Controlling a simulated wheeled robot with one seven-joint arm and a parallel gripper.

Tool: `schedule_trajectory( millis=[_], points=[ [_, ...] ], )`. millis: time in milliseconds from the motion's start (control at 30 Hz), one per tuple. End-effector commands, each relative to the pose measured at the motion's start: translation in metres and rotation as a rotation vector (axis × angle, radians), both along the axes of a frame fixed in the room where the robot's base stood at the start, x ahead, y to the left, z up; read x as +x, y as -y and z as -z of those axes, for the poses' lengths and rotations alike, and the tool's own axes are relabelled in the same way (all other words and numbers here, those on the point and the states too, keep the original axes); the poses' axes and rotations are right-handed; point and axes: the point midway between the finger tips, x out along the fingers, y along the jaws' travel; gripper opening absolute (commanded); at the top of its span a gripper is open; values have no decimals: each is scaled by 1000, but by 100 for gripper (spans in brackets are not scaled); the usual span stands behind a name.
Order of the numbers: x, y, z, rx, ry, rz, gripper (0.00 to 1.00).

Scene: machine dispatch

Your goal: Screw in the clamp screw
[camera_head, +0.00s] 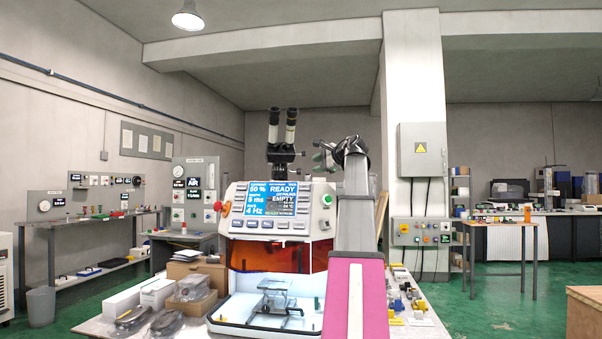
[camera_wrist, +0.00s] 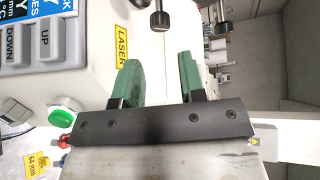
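A black knob on a short metal stem (camera_wrist: 160,20) shows at the top of the wrist view, beyond my fingertips. It may be the clamp screw; I cannot tell for certain. My gripper (camera_wrist: 161,70) has two green fingers, apart with nothing between them. The knob lies ahead of the gap and does not touch the fingers. In the head view my gripper (camera_head: 324,158) is raised beside the upper right of the white laser machine (camera_head: 235,226), partly hidden by my own arm. No clamp screw can be made out in the head view.
A black binocular microscope (camera_head: 281,140) rises from the machine top, left of my gripper. The machine has a control screen (camera_head: 283,198) and an orange window (camera_head: 270,256). Boxes (camera_head: 158,292) crowd the bench to its left; small parts (camera_head: 408,303) lie to the right.

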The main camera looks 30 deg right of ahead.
Motion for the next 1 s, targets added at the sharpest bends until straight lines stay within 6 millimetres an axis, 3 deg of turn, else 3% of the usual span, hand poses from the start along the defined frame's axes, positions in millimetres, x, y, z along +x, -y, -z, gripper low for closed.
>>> schedule_trajectory(
  millis=[500,700,1000],
  points=[
    [76,-27,22,1,-4,-1,38],
    [90,-32,26,1,-4,1,38],
    [91,-33,27,1,-4,1,38]
  ],
)
